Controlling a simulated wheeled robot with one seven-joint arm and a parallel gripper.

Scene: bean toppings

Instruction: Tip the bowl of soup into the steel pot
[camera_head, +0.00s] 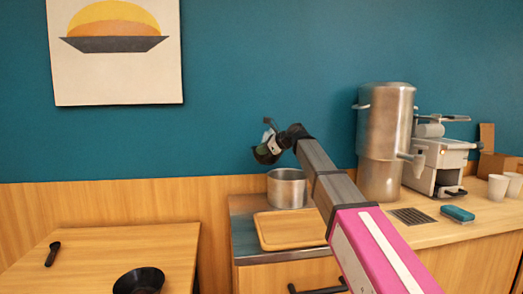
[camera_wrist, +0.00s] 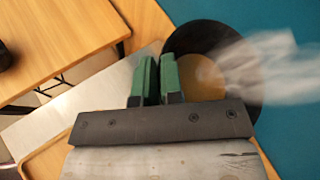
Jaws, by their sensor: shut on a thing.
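My gripper (camera_head: 270,142) is raised above the steel pot (camera_head: 287,187) and a little to its left in the head view. It is shut on the rim of a dark bowl (camera_head: 264,157), which looks tilted. In the wrist view, the green fingers (camera_wrist: 159,80) are close together at the left side of the black bowl (camera_wrist: 183,42). Orange-brown soup (camera_wrist: 203,82) shows inside it. A pale, blurred streak covers the bowl's right part; I cannot tell what it is. The pot's inside is hardly visible.
A wooden tray (camera_head: 290,230) lies on the counter in front of the pot. A tall steel urn (camera_head: 385,135) and a coffee machine (camera_head: 440,160) stand at the right. Another black bowl (camera_head: 139,281) sits on the left table (camera_head: 110,250).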

